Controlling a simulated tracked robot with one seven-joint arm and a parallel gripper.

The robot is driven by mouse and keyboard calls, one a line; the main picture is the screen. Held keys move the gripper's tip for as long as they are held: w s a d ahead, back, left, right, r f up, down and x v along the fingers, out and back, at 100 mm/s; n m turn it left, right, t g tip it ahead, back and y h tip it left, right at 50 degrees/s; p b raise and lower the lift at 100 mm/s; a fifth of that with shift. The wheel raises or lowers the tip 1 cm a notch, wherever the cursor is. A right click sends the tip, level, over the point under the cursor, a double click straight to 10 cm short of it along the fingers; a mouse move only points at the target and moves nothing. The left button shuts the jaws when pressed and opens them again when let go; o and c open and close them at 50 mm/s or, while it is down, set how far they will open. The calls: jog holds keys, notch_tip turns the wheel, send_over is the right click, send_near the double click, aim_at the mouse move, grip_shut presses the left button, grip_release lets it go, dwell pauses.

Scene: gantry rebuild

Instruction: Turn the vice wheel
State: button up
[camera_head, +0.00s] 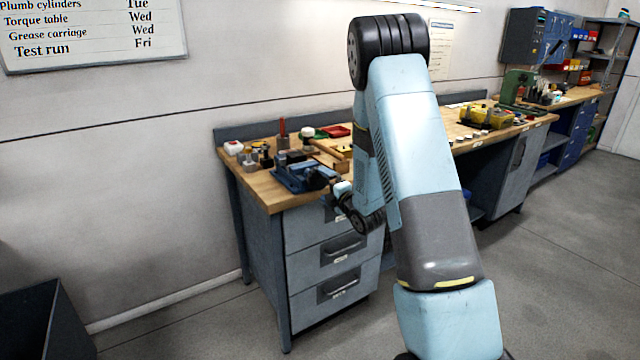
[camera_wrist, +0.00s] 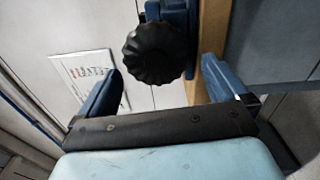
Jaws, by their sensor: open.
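The blue vice (camera_head: 296,176) sits at the front left of the wooden workbench (camera_head: 262,193) in the head view. In the wrist view the black, ridged vice wheel (camera_wrist: 157,53) shows near the top middle, with part of the blue vice body (camera_wrist: 181,12) behind it. My gripper (camera_wrist: 165,85) is open, one blue finger on each side of the wheel's lower part, with clear gaps and no contact visible. In the head view my arm reaches down to the vice's front, and the wheel is hard to make out there.
Small parts and bottles (camera_head: 255,155), a red tray (camera_head: 336,131) and a yellow item (camera_head: 485,116) lie on the bench. Grey drawers (camera_head: 335,250) stand under the vice. A dark bin (camera_head: 48,318) is at the lower left. The floor before the bench is clear.

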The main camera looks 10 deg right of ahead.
jog(key=v, duration=0.9)
jog(key=shift+r, duration=0.1)
jog(key=s+d+r+m+g+h, duration=0.1)
jog(key=s+r+m+g+h, duration=0.15)
jog(key=r+m, duration=0.4)
jog(key=s+d+r+m+g+h, duration=0.1)
jog(key=s+r+m+g+h, duration=0.1)
jog(key=s+r+m+h, duration=0.45)
jog(key=s+a+r+m+g+y, duration=0.1)
jog(key=s+a+r+m+g, duration=0.1)
jog(key=s, duration=0.6)
jog(key=s+a+r+m+g+y, duration=0.1)
jog(key=s+a+r+m+g, duration=0.1)
jog(key=s, duration=0.7)
jog(key=s+a+r+m+g+y, duration=0.1)
jog(key=s+a+r+m+g, duration=0.1)
jog(key=s, duration=0.7)
notch_tip(320, 180, up, 3)
jog(key=m+g, duration=0.1)
jog(key=m, duration=0.2)
jog(key=shift+f+m, duration=0.2)
jog(key=shift+m, duration=0.1)
jog(key=shift+a, duration=0.1)
